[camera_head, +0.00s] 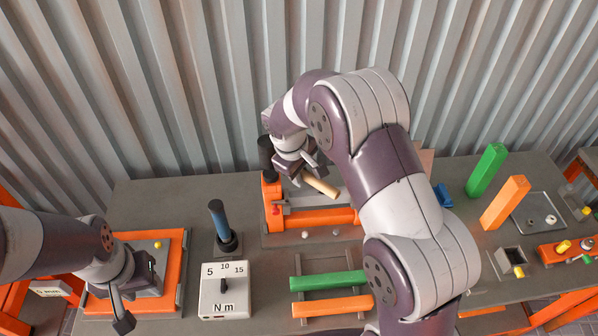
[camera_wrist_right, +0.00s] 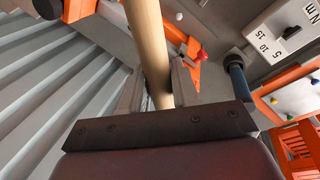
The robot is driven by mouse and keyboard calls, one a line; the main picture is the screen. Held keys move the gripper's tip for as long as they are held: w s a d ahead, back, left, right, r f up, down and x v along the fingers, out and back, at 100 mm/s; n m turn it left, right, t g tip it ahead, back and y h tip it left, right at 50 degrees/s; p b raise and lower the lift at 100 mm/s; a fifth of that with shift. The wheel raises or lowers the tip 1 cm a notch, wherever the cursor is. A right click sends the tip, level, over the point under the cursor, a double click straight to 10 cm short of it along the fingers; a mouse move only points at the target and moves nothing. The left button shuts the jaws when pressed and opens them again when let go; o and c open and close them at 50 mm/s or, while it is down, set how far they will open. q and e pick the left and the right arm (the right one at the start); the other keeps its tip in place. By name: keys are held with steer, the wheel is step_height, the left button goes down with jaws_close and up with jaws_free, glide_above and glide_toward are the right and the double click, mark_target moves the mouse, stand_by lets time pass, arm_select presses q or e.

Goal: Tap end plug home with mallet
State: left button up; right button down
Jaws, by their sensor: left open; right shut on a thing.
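My right gripper (camera_head: 302,166) is shut on the pale wooden handle of the mallet (camera_head: 322,186), above the orange fixture (camera_head: 272,212) at the back of the table. In the right wrist view the handle (camera_wrist_right: 148,45) runs from between the fingers out of the top edge. A small red part (camera_head: 285,210) is at the fixture's left post. I cannot tell which small part is the end plug. My left gripper (camera_head: 137,292) is open and empty over the orange-framed board (camera_head: 177,260) at the left.
A blue-handled tool (camera_head: 218,222) stands upright near a torque dial box (camera_head: 226,290). Green (camera_head: 325,281) and orange (camera_head: 333,306) bars lie in front. A green bar (camera_head: 487,170) and an orange bar (camera_head: 505,203) stand right. A corrugated wall (camera_head: 200,80) rises behind.

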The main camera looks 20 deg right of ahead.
steer(key=shift+w, duration=0.1)
steer(key=shift+f, duration=0.2)
step_height(320, 180, down, 4)
steer(key=b, duration=0.3)
stand_by(0.4)
